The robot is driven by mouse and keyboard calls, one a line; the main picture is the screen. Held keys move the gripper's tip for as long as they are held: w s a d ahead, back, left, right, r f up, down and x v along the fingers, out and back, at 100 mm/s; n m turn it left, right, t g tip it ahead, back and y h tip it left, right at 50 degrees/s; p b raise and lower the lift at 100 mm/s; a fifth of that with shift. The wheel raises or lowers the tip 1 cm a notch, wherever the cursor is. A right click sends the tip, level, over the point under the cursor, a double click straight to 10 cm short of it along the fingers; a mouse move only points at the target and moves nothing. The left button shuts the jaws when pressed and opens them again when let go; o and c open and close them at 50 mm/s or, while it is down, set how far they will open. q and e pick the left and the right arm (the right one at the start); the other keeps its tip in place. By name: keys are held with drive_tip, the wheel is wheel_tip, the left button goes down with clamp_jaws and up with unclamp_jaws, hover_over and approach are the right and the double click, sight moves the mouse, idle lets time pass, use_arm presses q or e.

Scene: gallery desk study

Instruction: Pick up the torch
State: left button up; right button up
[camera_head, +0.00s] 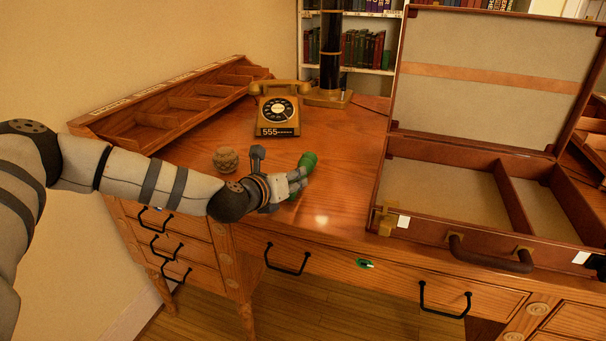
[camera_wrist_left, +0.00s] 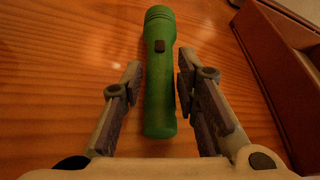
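The green torch (camera_wrist_left: 160,75) lies on the wooden desk with its wide head pointing away in the left wrist view. It has a dark switch on its body. In the head view the green torch (camera_head: 308,160) shows partly, at the tips of my left gripper (camera_head: 300,183). In the left wrist view my left gripper (camera_wrist_left: 160,65) is open, with one finger on each side of the torch's body and a gap on both sides.
A brown open briefcase (camera_head: 440,217) stands to the right on the desk (camera_head: 340,190). A rotary telephone (camera_head: 278,112) is behind the torch. A small round brown object (camera_head: 226,159) sits left of the gripper. A sloped wooden organiser (camera_head: 150,118) lines the back left.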

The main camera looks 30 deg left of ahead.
use_arm(q)
drive_tip(key=x, duration=0.2)
drive_tip(key=shift+w+f, duration=0.2)
drive_tip(key=shift+w, duration=0.05)
drive_tip(key=shift+r, duration=0.1)
clamp_jaws()
